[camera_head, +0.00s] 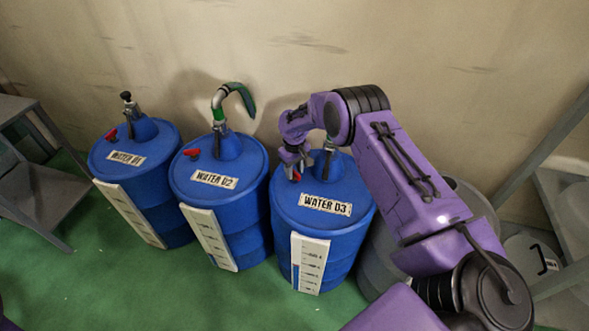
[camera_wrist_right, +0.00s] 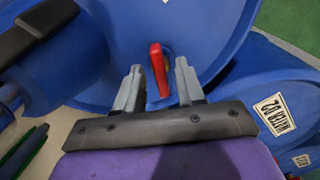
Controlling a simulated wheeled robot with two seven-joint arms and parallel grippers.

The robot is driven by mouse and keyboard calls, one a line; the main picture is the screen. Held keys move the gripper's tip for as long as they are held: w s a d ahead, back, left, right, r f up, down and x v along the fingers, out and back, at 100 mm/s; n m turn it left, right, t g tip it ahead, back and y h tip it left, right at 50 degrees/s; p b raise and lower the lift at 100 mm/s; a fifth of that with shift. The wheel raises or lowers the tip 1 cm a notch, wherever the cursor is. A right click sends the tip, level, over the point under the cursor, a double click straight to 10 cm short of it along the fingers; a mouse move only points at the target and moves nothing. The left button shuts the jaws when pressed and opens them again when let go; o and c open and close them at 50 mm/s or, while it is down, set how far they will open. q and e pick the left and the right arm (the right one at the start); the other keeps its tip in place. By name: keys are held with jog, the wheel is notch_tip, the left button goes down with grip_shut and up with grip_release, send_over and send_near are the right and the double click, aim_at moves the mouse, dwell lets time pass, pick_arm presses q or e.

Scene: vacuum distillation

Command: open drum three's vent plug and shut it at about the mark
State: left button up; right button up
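Drum three (camera_head: 325,235) is the blue drum labelled WATER 03 (camera_head: 325,205), with a white level scale (camera_head: 311,264) on its front. I cannot read its level or a set mark clearly. Its red vent plug (camera_head: 297,177) shows just below my right gripper (camera_head: 292,160) at the top left of the lid. In the right wrist view the red plug (camera_wrist_right: 159,70) stands between the two grey fingertips of my right gripper (camera_wrist_right: 158,80). The fingers are apart, with a gap on each side of the plug. My left gripper is not in view.
Blue drums WATER 01 (camera_head: 150,185) and WATER 02 (camera_head: 225,185) stand to the left, the second with a green hose (camera_head: 240,92). A grey drum (camera_head: 380,262) is behind my right arm. Grey shelves (camera_head: 35,185) stand at left. The green floor in front is clear.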

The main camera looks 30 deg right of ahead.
grip_shut()
jog(key=shift+m, duration=0.3)
jog(key=m, duration=0.4)
jog(key=shift+m, duration=0.3)
jog(key=m, duration=0.5)
jog(key=shift+m, duration=0.4)
grip_release()
